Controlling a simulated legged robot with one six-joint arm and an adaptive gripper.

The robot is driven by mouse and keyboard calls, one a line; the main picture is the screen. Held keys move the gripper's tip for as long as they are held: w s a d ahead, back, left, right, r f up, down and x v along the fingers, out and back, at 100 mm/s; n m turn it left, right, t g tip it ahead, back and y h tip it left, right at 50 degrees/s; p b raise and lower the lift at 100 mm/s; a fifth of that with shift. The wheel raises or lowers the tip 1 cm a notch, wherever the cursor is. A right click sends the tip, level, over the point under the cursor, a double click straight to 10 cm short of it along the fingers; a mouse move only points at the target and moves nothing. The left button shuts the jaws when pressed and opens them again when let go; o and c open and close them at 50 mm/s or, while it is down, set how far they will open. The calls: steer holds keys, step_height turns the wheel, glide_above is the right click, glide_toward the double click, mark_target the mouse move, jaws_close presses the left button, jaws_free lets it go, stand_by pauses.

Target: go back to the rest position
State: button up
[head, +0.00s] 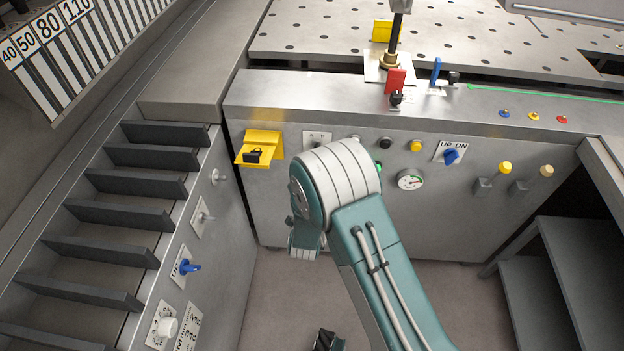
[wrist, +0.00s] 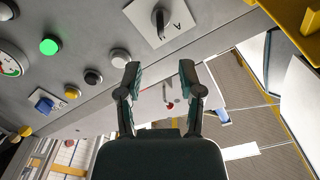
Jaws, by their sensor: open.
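My gripper (wrist: 160,82) shows in the wrist view with its two dark and teal fingers spread apart and nothing between them. The grey front panel of the machine (wrist: 100,60) lies beyond the fingers, and I see no contact with it. In the head view my teal arm is bent in front of the machine's front panel (head: 300,220), and its joint covers part of the control row. I cannot make out the gripper's fingers in the head view.
A slotted rack (head: 120,215) stands left, dark shelves (head: 565,270) right.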

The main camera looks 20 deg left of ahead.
stand_by(0.4)
steer(key=w+d+r+g, duration=0.2)
steer(key=d+r, duration=0.1)
steer(key=r, duration=0.3)
steer(key=w+d+r+g, duration=0.1)
steer(key=w+d+r, duration=0.2)
steer(key=r, duration=0.2)
steer(key=s+d+r+n+g, duration=0.2)
steer(key=s+d+r+g, duration=0.15)
steer(key=d+r, duration=0.65)
steer(key=s+d+r+g+h, duration=0.2)
steer(key=s+d+r, duration=0.1)
steer(key=s+d, duration=0.6)
steer(key=s+d+r+n+g+h, duration=0.1)
steer(key=s+d+r+g+h, duration=0.1)
steer(key=s+d, duration=0.8)
steer(key=s+r+g, duration=0.1)
steer(key=s, duration=0.7)
steer(key=shift+s+r+n, duration=0.2)
steer(key=shift+r+n, duration=0.1)
